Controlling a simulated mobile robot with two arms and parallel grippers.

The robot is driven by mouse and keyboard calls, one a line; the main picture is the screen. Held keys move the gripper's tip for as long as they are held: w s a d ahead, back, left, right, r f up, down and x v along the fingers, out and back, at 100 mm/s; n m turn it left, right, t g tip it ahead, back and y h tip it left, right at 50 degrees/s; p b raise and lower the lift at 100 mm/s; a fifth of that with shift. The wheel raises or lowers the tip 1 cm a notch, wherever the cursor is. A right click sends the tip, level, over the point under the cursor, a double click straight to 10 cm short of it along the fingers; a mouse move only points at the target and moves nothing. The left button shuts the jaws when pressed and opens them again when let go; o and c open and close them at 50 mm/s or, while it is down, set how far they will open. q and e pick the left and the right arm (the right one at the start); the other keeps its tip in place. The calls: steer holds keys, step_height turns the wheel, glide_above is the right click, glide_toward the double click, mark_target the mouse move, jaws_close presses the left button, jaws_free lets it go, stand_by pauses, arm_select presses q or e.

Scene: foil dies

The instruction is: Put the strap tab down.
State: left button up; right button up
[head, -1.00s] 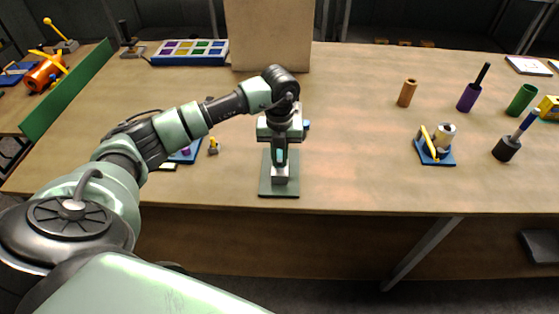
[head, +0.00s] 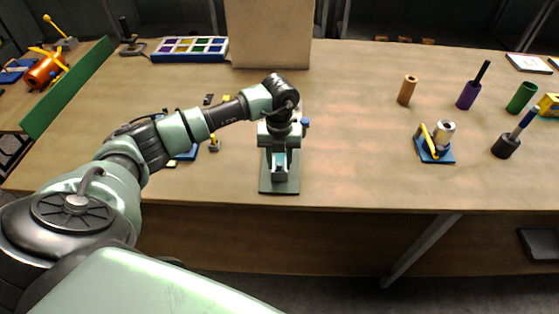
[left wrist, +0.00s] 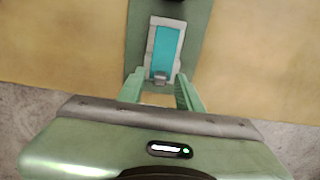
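The strap fixture is a silver-grey block with a teal strip (left wrist: 163,45) on a dark green base plate (head: 279,188) near the table's front edge. A small grey tab (left wrist: 160,77), probably the strap tab, sits at the near end of the strip in the left wrist view. My left gripper (left wrist: 160,97) is over this end, its green fingers apart on either side of the tab, with a visible gap to each side. In the head view the left gripper (head: 281,160) points down over the plate and hides part of the fixture. My right gripper is not in view.
A blue stand (head: 435,152) with a grey roll and yellow lever is at right. A beige panel (head: 268,35) rises at the back. The table between plate and blue stand is clear.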

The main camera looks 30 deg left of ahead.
mark_target(280, 164)
arm_select(q)
step_height(280, 164, up, 12)
steer(key=b, duration=0.3)
steer(key=shift+r+b, duration=0.15)
steer(key=shift+b, duration=0.15)
stand_by(0.8)
